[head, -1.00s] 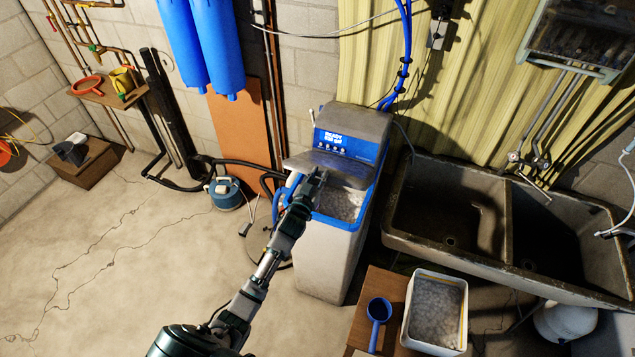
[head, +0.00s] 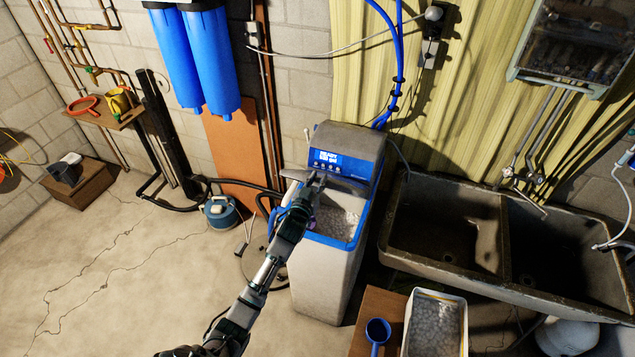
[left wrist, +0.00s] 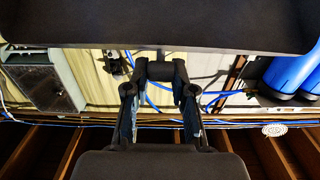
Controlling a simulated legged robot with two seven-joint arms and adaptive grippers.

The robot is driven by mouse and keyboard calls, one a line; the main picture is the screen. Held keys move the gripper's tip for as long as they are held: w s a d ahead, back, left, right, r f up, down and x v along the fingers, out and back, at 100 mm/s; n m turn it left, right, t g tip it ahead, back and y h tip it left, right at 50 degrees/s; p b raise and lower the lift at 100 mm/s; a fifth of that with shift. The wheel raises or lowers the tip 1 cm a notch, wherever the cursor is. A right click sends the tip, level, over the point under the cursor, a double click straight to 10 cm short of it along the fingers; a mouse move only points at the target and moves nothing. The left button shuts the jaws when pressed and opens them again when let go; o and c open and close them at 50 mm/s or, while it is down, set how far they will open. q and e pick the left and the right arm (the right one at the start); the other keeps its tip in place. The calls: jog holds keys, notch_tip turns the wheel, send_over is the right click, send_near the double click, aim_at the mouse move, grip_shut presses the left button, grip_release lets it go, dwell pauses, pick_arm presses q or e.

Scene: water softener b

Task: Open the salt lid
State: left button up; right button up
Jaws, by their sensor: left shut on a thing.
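The water softener (head: 325,280) is a pale cabinet with a blue rim and a lit blue panel. Its grey salt lid (head: 342,184) is tilted up at the back of the opening, below the panel. The salt opening is uncovered, and whitish salt (head: 338,222) shows inside. My left gripper (head: 316,181) reaches over the opening from the front left and is shut on the lid's edge. The left wrist view also shows the gripper (left wrist: 160,100); I cannot tell its exact contact there. My right gripper is not in view.
A double sink (head: 440,262) stands right of the softener. A wooden stand with a blue scoop (head: 377,331) and a white tub of salt (head: 436,325) is in front. A blue-grey canister (head: 220,213) and hoses lie to the left. The floor at front left is clear.

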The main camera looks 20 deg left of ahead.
pick_arm(q)
jog(key=w+r, duration=0.3)
jog(key=shift+w+a+r, duration=0.1)
jog(key=shift+w+r, duration=0.15)
jog(key=shift+r, duration=0.05)
jog(key=shift+w+a+r, duration=0.1)
jog(key=shift+w+r, duration=0.45)
jog(key=shift+w, duration=0.15)
jog(key=shift+w+r, duration=0.5)
jog(key=shift+w, duration=0.2)
jog(key=shift+r, duration=0.1)
jog(key=w+r+b, duration=0.2)
jog(key=w+r, duration=0.1)
jog(key=w, duration=0.5)
jog(key=shift+a+r, duration=0.2)
jog(key=shift+r, duration=0.15)
